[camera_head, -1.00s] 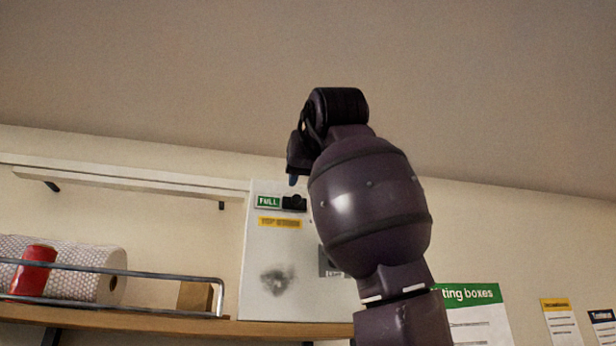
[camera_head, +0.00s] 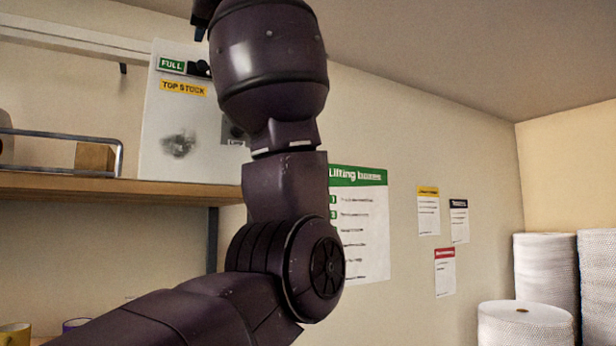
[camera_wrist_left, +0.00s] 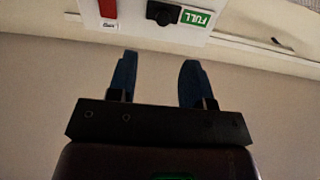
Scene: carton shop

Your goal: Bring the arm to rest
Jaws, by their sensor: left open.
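My left arm (camera_head: 270,185) comes in from the lower left of the head view and reaches up past the top edge. Its gripper lies at the top edge there, mostly out of the picture. In the left wrist view my left gripper (camera_wrist_left: 156,80) shows two blue fingers spread apart with nothing between them. The white panel with the green FULL label (camera_wrist_left: 197,18) is beyond the fingertips in that view. My right gripper is not in view.
The white panel (camera_head: 160,130) stands on a wooden shelf (camera_head: 100,188) at left, beside a small brown box (camera_head: 94,158) behind a metal rail (camera_head: 50,134). Posters, including a green-headed one (camera_head: 365,225), hang on the wall. White rolls (camera_head: 525,325) stand at right.

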